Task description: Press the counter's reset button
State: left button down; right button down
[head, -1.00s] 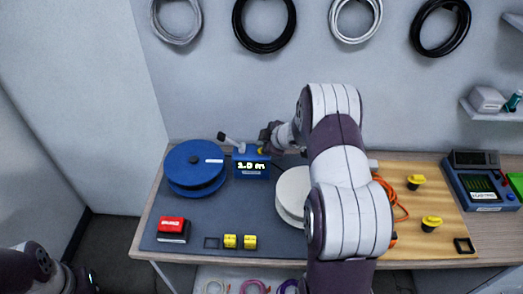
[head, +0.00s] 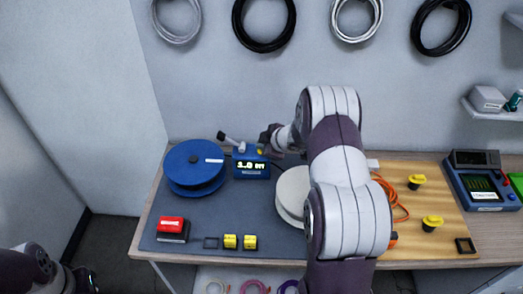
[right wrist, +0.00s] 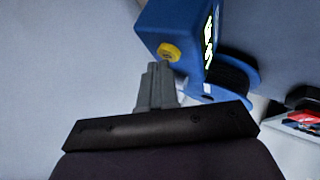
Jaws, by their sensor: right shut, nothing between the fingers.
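The counter is a blue box (head: 251,170) with a lit display, at the back of the grey mat. Its digits are too small to read surely. In the right wrist view the counter (right wrist: 180,22) is at the top, with a round yellow button (right wrist: 170,51) on its face. My right gripper (right wrist: 158,70) is shut and empty, its fingertips very close to the button; I cannot tell whether they touch. In the head view the right gripper (head: 268,140) is at the counter's upper right. My left gripper (head: 85,281) is at the lower left edge, its jaws unclear.
A blue spool (head: 195,165) stands left of the counter, and a white spool (head: 291,197) right of it, partly behind my right arm. The mat's middle is clear.

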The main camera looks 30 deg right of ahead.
jog(key=shift+f, duration=0.35)
jog(key=shift+r, duration=0.1)
dwell(0.4)
jog(key=shift+r+p, duration=0.8)
notch_tip(320, 180, up, 5)
jog(key=p, duration=0.5)
jog(key=shift+r, duration=0.1)
dwell(0.4)
